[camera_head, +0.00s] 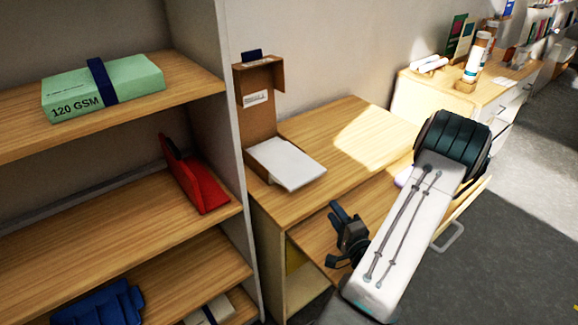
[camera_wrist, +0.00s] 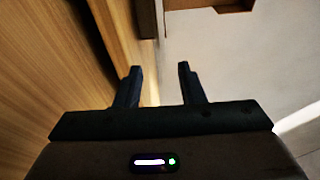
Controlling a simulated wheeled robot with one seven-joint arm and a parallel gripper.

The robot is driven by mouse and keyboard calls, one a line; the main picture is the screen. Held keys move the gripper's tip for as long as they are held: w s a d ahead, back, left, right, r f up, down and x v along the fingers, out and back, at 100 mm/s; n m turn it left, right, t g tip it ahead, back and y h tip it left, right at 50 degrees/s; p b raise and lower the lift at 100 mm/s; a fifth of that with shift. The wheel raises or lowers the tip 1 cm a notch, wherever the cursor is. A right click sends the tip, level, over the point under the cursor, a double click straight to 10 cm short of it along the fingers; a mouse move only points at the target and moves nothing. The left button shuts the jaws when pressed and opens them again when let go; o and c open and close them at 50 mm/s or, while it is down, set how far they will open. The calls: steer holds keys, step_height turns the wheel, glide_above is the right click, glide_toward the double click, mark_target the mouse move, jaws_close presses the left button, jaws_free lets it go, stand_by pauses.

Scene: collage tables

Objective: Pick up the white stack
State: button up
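The white stack (camera_head: 287,163), a flat pile that looks like paper, lies at the left end of the wooden desk top. It sits at the foot of an upright open cardboard box (camera_head: 258,104), and its front right part sticks out of the box. My gripper (camera_head: 334,232) is in front of the desk, to the lower right of the stack and apart from it. In the wrist view its two dark fingers (camera_wrist: 159,72) stand apart with nothing between them. I cannot clearly make out the stack in the wrist view.
A wooden shelf unit stands at left with a green 120 GSM pack (camera_head: 103,88), a red holder (camera_head: 196,175) and a blue item (camera_head: 101,304). The desk top (camera_head: 345,130) is clear right of the stack. In the wrist view, a brown edge (camera_wrist: 149,18) shows beyond the fingers.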

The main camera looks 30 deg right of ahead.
steer(key=w+b, duration=0.1)
steer(key=b, duration=0.7)
glide_toward(310, 180)
steer(key=w+d, duration=0.1)
steer(key=w, duration=0.7)
steer(key=shift+d+f+p, duration=0.15)
steer(key=shift+d+p, duration=0.05)
steer(key=shift+p, duration=0.2)
steer(key=shift+w+d, duration=0.15)
steer(key=shift+w, duration=0.2)
jaws_close()
